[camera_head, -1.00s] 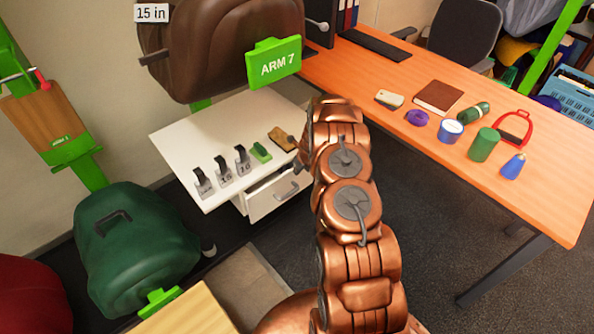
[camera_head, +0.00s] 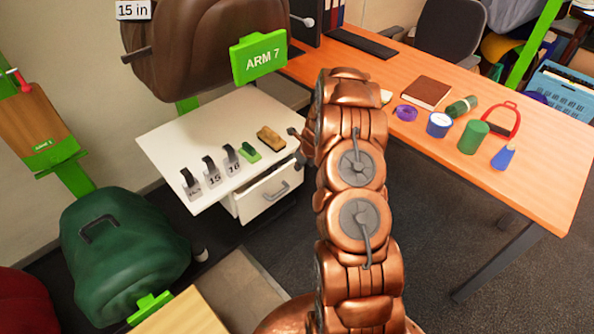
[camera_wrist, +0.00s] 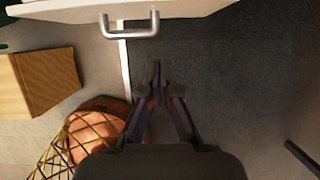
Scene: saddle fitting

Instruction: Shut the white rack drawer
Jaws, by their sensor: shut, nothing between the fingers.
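The white rack drawer (camera_head: 268,195) sits under the white rack top (camera_head: 190,135) and stands out a little, with its grey bar handle (camera_head: 278,191) on the front. In the wrist view the handle (camera_wrist: 130,32) runs across the upper part, on the drawer front's edge (camera_wrist: 190,12). My gripper (camera_wrist: 158,66) is shut and empty, its fingertips just below and to the right of the handle, apart from it in the picture. In the head view my gripper (camera_head: 299,150) is mostly hidden behind my copper arm, near the rack's right side.
On the rack top are several tagged gauges (camera_head: 212,172), a green block (camera_head: 249,152) and a brown brush (camera_head: 271,139). An orange desk (camera_head: 540,205) with small items stands to the right. A wooden box (camera_wrist: 48,82) shows in the wrist view. Dark floor lies open before the drawer.

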